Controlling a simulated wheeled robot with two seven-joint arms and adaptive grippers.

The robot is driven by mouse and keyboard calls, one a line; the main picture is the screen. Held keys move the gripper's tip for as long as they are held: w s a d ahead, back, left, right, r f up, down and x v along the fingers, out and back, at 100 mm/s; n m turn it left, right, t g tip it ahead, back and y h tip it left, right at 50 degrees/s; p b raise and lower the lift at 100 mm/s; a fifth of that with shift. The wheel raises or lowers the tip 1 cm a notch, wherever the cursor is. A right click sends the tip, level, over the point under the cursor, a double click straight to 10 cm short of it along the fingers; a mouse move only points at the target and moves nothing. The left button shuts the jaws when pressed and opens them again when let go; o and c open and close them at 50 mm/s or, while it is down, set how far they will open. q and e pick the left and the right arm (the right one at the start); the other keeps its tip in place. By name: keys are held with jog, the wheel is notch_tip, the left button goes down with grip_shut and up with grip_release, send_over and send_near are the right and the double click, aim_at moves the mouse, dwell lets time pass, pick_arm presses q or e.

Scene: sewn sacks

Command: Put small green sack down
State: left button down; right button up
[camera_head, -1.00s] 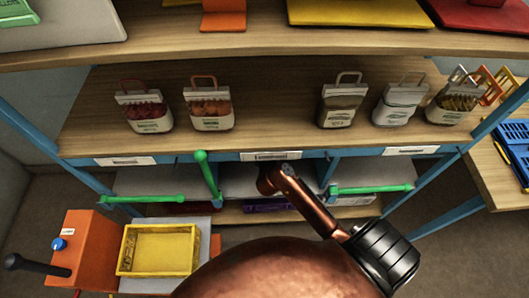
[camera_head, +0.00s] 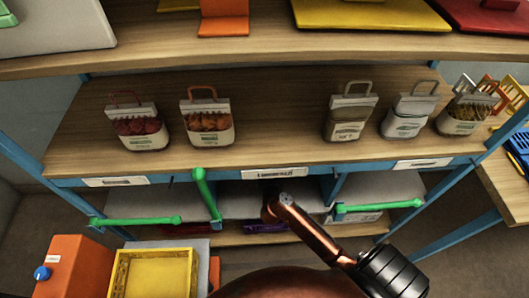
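No plainly green small sack shows. Several small handled sacks stand upright on the wooden middle shelf (camera_head: 270,120). On the left are a sack with dark red contents (camera_head: 136,127) and one with orange contents (camera_head: 209,122). On the right are a sack with a brownish front (camera_head: 347,122), a pale sack with a greenish label (camera_head: 409,119) and a sack with yellow-brown contents (camera_head: 463,118).
The middle shelf has a wide gap between its left and right sacks. Green bars (camera_head: 379,206) cross the bays below. A copper rounded body with a rod and black end (camera_head: 393,274) fills the bottom centre. A yellow tray (camera_head: 153,255) stands lower left beside an orange box (camera_head: 75,265).

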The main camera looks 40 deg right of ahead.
jog(key=shift+r, duration=0.35)
jog(key=shift+f, duration=0.3)
jog(key=o, duration=2)
jog(key=shift+r, duration=0.15)
jog(key=p+v, duration=0.1)
jog(key=v, duration=1.1)
jog(key=shift+s, duration=0.1)
